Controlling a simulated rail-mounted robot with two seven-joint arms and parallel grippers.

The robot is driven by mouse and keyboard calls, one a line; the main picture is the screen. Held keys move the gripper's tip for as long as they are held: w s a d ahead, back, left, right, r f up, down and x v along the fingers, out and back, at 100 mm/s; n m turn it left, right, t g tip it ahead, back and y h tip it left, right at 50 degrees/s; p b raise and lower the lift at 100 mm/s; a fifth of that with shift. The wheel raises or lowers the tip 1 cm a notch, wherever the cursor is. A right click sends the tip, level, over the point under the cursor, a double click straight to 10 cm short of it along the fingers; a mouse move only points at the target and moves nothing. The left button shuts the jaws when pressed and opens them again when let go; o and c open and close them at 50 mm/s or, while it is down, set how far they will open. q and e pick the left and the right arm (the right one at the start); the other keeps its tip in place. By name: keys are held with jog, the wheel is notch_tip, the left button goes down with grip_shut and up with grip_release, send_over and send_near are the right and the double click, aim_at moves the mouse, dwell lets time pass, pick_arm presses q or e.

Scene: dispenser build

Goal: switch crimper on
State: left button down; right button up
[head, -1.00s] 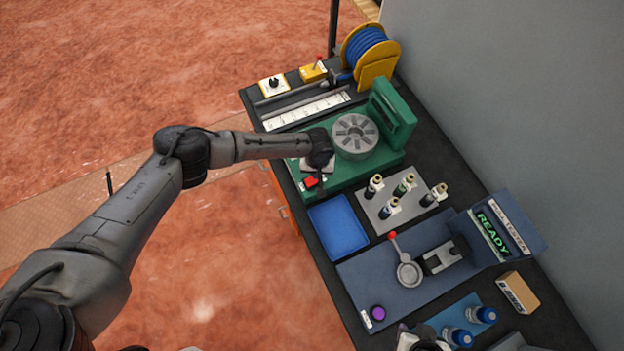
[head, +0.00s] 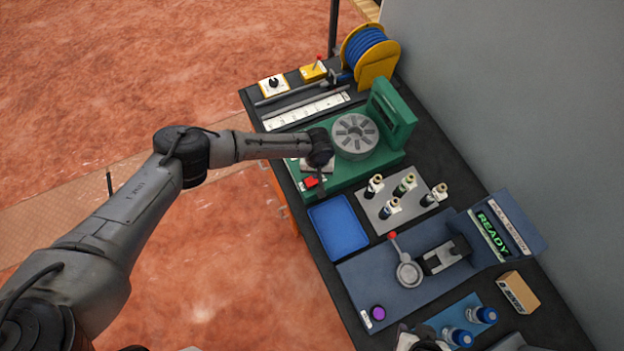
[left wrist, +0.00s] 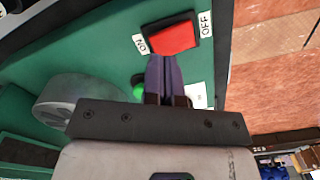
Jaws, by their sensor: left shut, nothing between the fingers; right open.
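The crimper (head: 372,172) is the green machine with a grey slotted round head (head: 354,136), near the far end of the bench. Its red rocker switch (head: 310,182) is at its near left corner. In the left wrist view the switch (left wrist: 172,38) lies between ON and OFF labels, and a bright green round spot (left wrist: 138,92) shows near it. My left gripper (head: 319,183) is shut and empty, pointing down at the switch. Its fingertips (left wrist: 173,58) overlap the switch's edge; I cannot tell whether they touch. What looks like my right gripper (head: 420,341) is partly cut off at the bottom edge.
A blue tray (head: 338,226), a grey plate with several small fittings (head: 370,207) and a tester reading READY (head: 492,234) are nearer. A ruler strip (head: 305,110), a yellow switch box (head: 313,71) and a blue cable reel (head: 368,53) are beyond the crimper.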

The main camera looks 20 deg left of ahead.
pick_arm(q)
jog(key=shift+f+b, duration=0.4)
jog(key=shift+f, duration=0.3)
dwell(0.3)
jog(key=shift+f+b, duration=0.4)
jog(key=shift+f, duration=0.25)
dwell(0.4)
notch_tip(320, 180, up, 3)
jog(key=p, duration=0.3)
jog(key=shift+r+p, duration=0.15)
jog(key=shift+p, duration=0.15)
jog(key=shift+r+p, duration=1.85)
jog(key=shift+p, duration=0.2)
